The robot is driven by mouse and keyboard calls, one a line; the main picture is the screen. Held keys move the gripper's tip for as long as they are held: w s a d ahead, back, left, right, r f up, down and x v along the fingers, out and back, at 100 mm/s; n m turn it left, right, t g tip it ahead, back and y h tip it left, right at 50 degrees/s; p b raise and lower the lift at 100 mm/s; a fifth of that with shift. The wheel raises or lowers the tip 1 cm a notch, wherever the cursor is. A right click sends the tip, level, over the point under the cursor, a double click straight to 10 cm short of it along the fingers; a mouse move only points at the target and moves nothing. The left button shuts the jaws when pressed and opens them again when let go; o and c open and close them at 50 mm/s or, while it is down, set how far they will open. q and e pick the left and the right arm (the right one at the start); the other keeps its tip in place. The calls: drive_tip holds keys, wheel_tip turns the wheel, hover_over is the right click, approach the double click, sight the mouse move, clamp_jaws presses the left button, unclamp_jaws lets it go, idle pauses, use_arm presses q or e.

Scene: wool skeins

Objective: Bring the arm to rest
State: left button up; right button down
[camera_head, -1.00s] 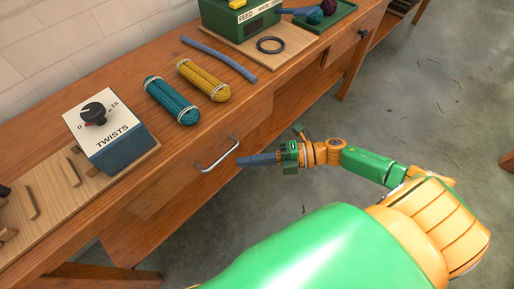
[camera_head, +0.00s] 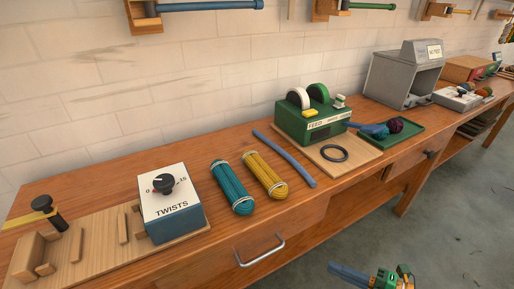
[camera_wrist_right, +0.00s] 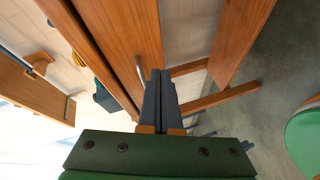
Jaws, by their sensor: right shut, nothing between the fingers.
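My right gripper (camera_head: 340,270) is at the bottom of the head view, in front of the bench and apart from it, over the grey floor. Its blue-grey fingers are shut with nothing between them. In the right wrist view the two fingers (camera_wrist_right: 158,98) lie together, with the bench's wooden side behind them. Most of the right arm is outside the head view. My left gripper is not in view.
The wooden bench (camera_head: 240,232) holds a TWISTS dial box (camera_head: 172,205), a teal skein (camera_head: 232,188), a yellow skein (camera_head: 265,175), a blue rod (camera_head: 285,158) and a green FEED machine (camera_head: 312,117). A drawer handle (camera_head: 260,252) sticks out at the front. The floor at right is clear.

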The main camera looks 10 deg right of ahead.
drive_tip(key=s+d+f+m+g+h, duration=0.1)
drive_tip(key=s+f+m+h, duration=0.3)
drive_tip(key=f, duration=0.4)
drive_tip(key=s+d+f+m+g+h, duration=0.1)
drive_tip(key=s+f+m+h, duration=0.15)
drive_tip(key=f+m, duration=0.4)
drive_tip(key=s+d+f+m+g+h, duration=0.1)
drive_tip(key=s+f+m+h, duration=0.1)
drive_tip(key=f+m+h, duration=0.45)
drive_tip(key=s+a+f+m+g+y, duration=0.1)
drive_tip(key=s+a+f+m+g, duration=0.15)
drive_tip(key=s+a+f, duration=0.35)
drive_tip(key=s+a+f+m+g+y, duration=0.1)
drive_tip(key=s+a+f+g, duration=0.2)
drive_tip(key=s, duration=0.5)
wheel_tip(320, 180, up, 13)
drive_tip(key=s+a+g+p, duration=0.1)
drive_tip(key=s+p, duration=0.1)
drive_tip(key=p, duration=1.1)
drive_tip(key=shift+s+f+g, duration=0.15)
drive_tip(key=shift+s+g, duration=0.1)
drive_tip(key=shift+g, duration=0.1)
